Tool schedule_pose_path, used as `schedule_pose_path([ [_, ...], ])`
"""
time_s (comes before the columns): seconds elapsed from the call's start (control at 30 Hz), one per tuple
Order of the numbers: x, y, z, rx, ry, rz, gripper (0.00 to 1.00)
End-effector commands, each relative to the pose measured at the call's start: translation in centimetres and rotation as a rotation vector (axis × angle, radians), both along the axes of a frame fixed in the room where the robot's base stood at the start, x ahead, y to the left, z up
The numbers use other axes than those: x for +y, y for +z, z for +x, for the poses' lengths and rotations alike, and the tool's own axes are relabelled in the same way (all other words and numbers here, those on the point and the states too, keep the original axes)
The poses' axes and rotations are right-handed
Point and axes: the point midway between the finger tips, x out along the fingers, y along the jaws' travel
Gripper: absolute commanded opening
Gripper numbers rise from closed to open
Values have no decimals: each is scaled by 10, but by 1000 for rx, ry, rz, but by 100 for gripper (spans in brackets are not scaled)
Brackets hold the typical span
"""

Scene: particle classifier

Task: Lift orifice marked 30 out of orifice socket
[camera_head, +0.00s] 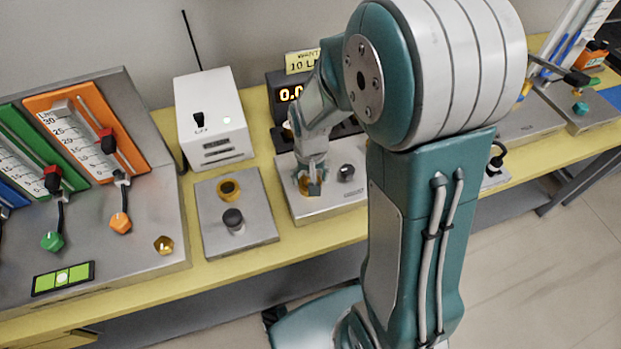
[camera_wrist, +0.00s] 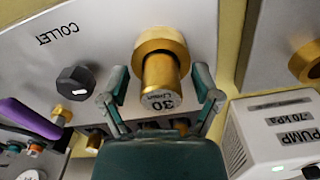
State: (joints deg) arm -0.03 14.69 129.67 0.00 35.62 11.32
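The brass orifice marked 30 (camera_wrist: 161,80) stands in a wider brass socket collar (camera_wrist: 158,41) on a grey metal panel (camera_wrist: 115,38), in the wrist view. My gripper (camera_wrist: 161,74) has its two fingers spread on either side of the orifice, with a visible gap on both sides. In the head view my gripper (camera_head: 312,188) points down over the left part of the grey unit (camera_head: 335,205) and mostly hides the orifice and its socket. A black knob (camera_wrist: 75,83) beside the word COLLET sits near the socket, and it also shows in the head view (camera_head: 346,172).
A white pump box (camera_head: 212,118) and a lit display (camera_head: 290,93) stand behind. Flowmeters (camera_head: 85,135) fill the left.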

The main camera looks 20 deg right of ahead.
Motion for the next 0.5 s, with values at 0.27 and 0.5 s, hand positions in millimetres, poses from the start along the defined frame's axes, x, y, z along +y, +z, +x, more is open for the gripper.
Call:
schedule_pose_path([
  [0.27,0,0,0,1,0,0,0],
  [0.5,0,1,0,1,0,0,0],
])
